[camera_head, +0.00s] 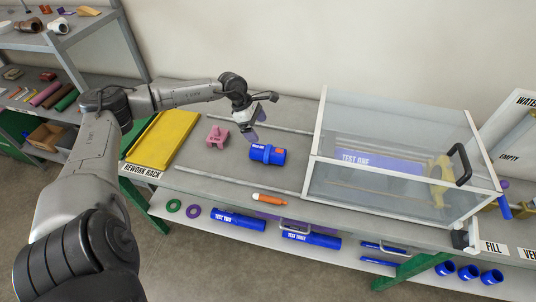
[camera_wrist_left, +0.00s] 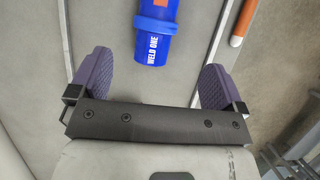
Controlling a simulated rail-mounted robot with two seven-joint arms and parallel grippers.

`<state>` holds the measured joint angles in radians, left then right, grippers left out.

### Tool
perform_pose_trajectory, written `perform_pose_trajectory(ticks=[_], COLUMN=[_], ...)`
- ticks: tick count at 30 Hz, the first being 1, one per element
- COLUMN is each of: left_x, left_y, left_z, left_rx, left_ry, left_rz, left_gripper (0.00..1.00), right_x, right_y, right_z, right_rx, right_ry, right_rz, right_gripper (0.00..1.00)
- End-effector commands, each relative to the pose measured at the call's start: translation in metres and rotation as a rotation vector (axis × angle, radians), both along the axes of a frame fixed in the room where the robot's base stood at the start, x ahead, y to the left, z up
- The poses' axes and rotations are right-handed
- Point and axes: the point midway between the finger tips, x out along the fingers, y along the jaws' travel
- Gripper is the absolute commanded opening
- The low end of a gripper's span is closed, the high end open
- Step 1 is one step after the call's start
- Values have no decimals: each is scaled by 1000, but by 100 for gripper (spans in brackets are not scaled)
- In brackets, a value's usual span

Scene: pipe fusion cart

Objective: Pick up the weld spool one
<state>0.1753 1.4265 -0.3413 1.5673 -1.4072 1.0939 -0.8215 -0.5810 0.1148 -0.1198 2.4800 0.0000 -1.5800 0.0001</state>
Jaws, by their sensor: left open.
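The weld spool one (camera_head: 267,154) is a blue cylinder with a thicker band and an orange patch. It lies on its side on the grey cart top, left of the clear box. Its "WELD ONE" lettering shows in the left wrist view (camera_wrist_left: 153,48), where its far end is cut off by the top edge. My left gripper (camera_head: 255,125) is open and empty, just behind and above the spool in the head view. In the left wrist view its purple fingers (camera_wrist_left: 155,78) stand wide apart, with the spool's near end ahead between them. My right gripper is not in view.
A clear framed box (camera_head: 400,120) with a black handle covers the cart's right part, with a blue "TEST ONE" pipe inside. An orange marker (camera_head: 269,199) lies in front. Pipes sit on the lower shelf.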

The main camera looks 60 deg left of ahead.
Motion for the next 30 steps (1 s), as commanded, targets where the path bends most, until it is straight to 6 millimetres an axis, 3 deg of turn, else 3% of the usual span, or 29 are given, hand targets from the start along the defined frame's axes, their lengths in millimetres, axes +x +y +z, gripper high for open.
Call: perform_pose_trajectory(ticks=[13,23,30], left_x=[12,18,25], left_y=[-13,-18,-19], left_z=[-63,-82,-111], left_rx=[17,17,15], left_ry=[31,29,30], left_rz=[-17,-16,-15], left_gripper=[96,96,96], right_x=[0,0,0], right_y=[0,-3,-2], right_z=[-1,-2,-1], right_rx=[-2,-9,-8], right_ry=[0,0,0], right_rz=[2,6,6], right_gripper=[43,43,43])
